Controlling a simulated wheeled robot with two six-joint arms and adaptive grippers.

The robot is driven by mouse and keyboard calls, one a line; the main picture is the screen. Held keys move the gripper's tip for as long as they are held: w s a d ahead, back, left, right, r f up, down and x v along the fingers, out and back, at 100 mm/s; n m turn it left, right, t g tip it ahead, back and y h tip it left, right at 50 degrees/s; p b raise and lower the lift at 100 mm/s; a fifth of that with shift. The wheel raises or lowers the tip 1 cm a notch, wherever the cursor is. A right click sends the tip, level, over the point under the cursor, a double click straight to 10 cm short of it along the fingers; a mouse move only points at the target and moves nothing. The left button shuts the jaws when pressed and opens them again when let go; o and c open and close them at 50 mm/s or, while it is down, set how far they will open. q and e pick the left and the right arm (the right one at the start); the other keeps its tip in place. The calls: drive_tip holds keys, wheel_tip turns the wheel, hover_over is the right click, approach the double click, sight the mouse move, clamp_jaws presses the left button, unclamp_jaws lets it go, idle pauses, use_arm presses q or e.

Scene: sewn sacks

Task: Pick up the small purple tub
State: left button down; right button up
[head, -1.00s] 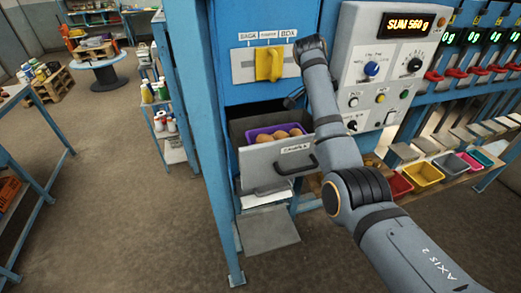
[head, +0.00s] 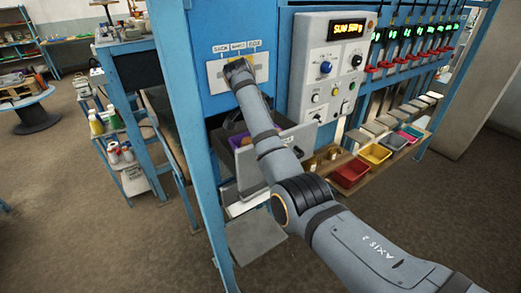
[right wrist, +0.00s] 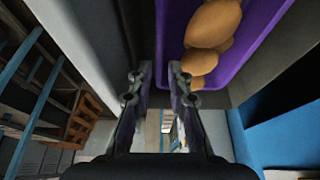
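The small purple tub (head: 233,141) sits in the opened drawer, largely hidden behind my right arm in the head view. In the right wrist view the tub (right wrist: 255,32) holds several brown, potato-like items (right wrist: 207,30). My right gripper (right wrist: 160,80) is at one side wall of the tub. One finger is on the inner side by the brown items, the other outside. A narrow gap shows between the fingertips, with the wall's edge in it; firm contact is not visible. In the head view my arm hides this gripper. My left gripper is not in view.
The grey drawer front (head: 306,140) stands close in front of the tub. A control panel (head: 325,75) is to its right. Red (head: 350,172) and yellow (head: 375,153) bins line a ledge further right. A shelf with bottles (head: 97,122) stands left.

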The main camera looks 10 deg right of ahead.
drive_tip(key=shift+a+p+x, duration=0.25)
drive_tip(key=shift+p+x, duration=0.65)
drive_tip(key=shift+x, duration=0.2)
drive_tip(key=shift+f, duration=0.25)
drive_tip(key=shift+d+f+p, duration=0.15)
drive_tip(key=shift+f+p, duration=0.5)
drive_tip(key=shift+p, duration=0.55)
drive_tip(key=p+x, duration=0.1)
drive_tip(key=x, duration=0.2)
drive_tip(key=shift+w+d+f, duration=0.1)
drive_tip(key=shift+f, duration=0.4)
drive_tip(key=c, duration=0.4)
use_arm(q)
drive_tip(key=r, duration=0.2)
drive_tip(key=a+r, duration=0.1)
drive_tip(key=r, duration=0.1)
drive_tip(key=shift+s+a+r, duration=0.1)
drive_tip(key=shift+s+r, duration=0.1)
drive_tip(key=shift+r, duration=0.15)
use_arm(e)
drive_tip(key=shift+r, duration=0.15)
